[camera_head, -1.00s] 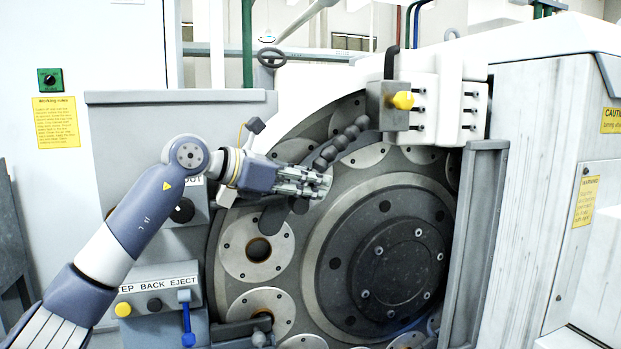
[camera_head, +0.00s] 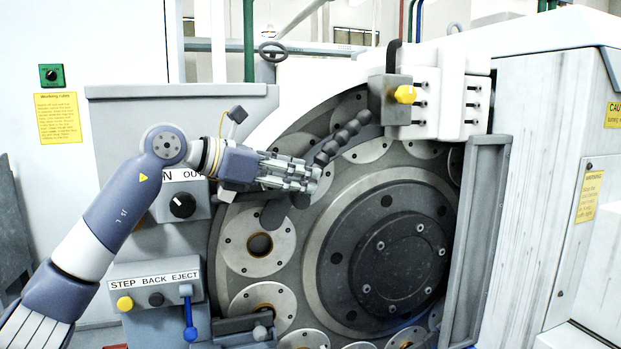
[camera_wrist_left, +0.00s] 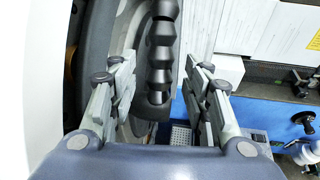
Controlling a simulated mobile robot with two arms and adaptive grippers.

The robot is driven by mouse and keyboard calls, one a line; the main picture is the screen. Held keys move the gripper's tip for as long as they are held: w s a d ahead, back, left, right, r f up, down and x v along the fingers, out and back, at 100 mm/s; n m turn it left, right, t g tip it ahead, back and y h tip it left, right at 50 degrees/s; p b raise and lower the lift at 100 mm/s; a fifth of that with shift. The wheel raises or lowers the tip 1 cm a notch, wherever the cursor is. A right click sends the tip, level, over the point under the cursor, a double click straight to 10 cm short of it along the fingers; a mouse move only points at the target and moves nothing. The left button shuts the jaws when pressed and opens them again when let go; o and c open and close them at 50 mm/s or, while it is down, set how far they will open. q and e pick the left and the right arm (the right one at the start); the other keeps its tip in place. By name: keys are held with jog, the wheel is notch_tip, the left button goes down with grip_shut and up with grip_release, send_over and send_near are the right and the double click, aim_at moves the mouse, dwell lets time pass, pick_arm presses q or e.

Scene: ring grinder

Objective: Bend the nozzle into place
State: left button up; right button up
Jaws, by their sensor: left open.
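The nozzle (camera_head: 343,137) is a dark, segmented, bead-like hose. In the left wrist view the nozzle (camera_wrist_left: 162,50) stands upright, between and beyond the two fingers. My left gripper (camera_head: 312,178) is at the nozzle's lower end in the head view, its fingers pointing right. Its fingers (camera_wrist_left: 160,92) are open and apart, with visible gaps to the nozzle. The nozzle's lower tip is partly hidden behind the gripper in the head view. My right gripper is not in view.
The large grinder disc (camera_head: 400,255) with round plates lies behind and below the gripper. A panel with a black dial (camera_head: 182,205) and a step back/eject box (camera_head: 155,285) stand at left. A grey upright guard (camera_head: 478,240) is at right.

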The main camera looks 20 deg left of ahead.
pick_arm(q)
jog(key=v, duration=0.8)
jog(key=shift+s, duration=0.2)
jog(key=shift+a, duration=0.15)
